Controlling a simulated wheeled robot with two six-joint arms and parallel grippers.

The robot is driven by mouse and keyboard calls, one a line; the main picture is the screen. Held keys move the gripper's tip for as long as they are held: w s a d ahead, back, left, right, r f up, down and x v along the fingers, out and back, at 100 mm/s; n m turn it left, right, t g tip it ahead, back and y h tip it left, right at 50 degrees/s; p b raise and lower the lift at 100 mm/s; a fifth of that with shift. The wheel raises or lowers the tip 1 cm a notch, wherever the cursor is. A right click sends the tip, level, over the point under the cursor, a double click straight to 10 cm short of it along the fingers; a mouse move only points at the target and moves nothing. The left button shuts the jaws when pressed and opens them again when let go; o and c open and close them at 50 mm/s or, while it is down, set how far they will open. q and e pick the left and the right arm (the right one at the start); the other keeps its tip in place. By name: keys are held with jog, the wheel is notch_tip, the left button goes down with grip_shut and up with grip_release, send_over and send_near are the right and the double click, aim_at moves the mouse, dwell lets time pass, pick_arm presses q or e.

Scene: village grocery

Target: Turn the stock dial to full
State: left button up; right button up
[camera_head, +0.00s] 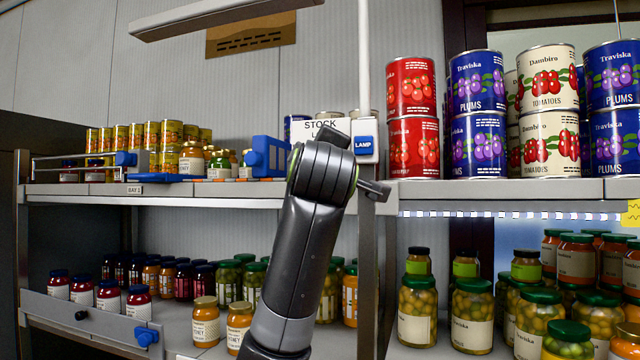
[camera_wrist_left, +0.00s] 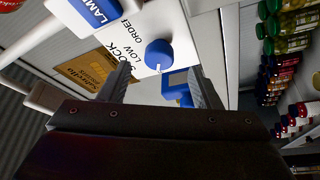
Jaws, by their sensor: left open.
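The stock dial (camera_wrist_left: 158,54) is a round blue knob with a white mark on its rim, on a white panel lettered STOCK, LOW and ORDER in the left wrist view. The mark points toward the bottom of that picture. My left gripper (camera_wrist_left: 160,70) is open, with a finger on either side of the dial in the picture; I see no clear contact. My right gripper is in neither view.
A blue LAMP switch (camera_head: 363,145) sits right of the panel, near a white post. Blue brackets (camera_head: 268,156) stand on the shelf to the left. Stacked cans (camera_head: 412,120) stand to the right. Jars (camera_head: 205,320) fill the lower shelf.

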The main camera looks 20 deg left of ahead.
pick_arm(q)
jog(key=b+v, duration=0.5)
jog(key=v, duration=0.7)
jog(key=shift+s, duration=0.2)
jog(key=shift+d, duration=0.1)
